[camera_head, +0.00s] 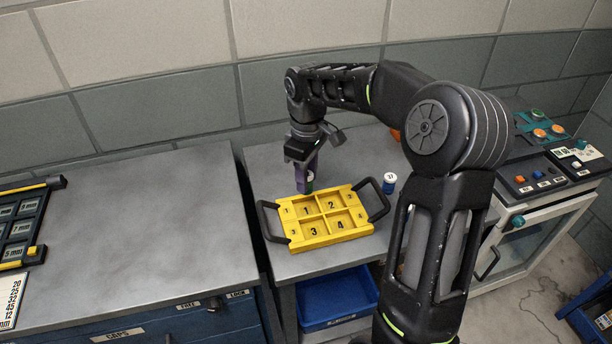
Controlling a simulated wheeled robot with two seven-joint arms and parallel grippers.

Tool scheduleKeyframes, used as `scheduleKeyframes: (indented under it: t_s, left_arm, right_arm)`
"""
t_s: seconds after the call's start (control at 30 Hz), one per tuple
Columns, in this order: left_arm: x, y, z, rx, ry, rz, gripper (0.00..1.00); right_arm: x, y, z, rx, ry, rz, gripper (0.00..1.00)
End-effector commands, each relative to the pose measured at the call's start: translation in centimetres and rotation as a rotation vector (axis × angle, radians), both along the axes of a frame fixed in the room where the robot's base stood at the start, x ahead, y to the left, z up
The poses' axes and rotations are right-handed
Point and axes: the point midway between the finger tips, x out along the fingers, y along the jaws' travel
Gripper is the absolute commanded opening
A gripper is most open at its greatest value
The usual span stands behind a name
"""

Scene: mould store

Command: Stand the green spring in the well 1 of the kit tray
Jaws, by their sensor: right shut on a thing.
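The yellow kit tray (328,239) lies on the grey bench top, with black handles at both ends and wells numbered 1 to 4. Well 1 (307,209) is the back left one and looks empty. My right gripper (307,187) points down at the tray's back edge, just behind or over well 1; the exact height is hard to tell. Its purple fingers are shut on a small green thing (310,179), which seems to be the green spring, mostly hidden by the fingers. My left gripper is not in view.
A blue and white cylinder (389,184) stands right of the tray, near its handle. My right arm covers the bench's right part. A control panel (540,172) is at the right, a dark rack (20,222) at far left.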

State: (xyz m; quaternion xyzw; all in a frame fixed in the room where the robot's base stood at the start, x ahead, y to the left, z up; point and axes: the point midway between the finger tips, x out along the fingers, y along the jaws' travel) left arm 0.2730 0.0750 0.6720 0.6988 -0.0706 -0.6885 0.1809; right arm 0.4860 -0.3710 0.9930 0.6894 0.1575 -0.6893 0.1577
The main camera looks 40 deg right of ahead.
Motion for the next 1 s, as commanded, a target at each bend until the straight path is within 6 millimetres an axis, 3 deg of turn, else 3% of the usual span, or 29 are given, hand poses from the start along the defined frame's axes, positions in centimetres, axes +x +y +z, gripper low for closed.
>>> scheduleKeyframes:
  t_s: [0.63,1.0]
  left_arm:
    - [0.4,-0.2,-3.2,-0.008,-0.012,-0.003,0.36]
    - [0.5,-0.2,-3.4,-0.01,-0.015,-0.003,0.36]
  right_arm:
    - [0.0,0.0,-4.5,0.0,0.001,0.001,0.0]
    - [0.0,0.0,-5.2,0.0,0.0,0.0,0.0]
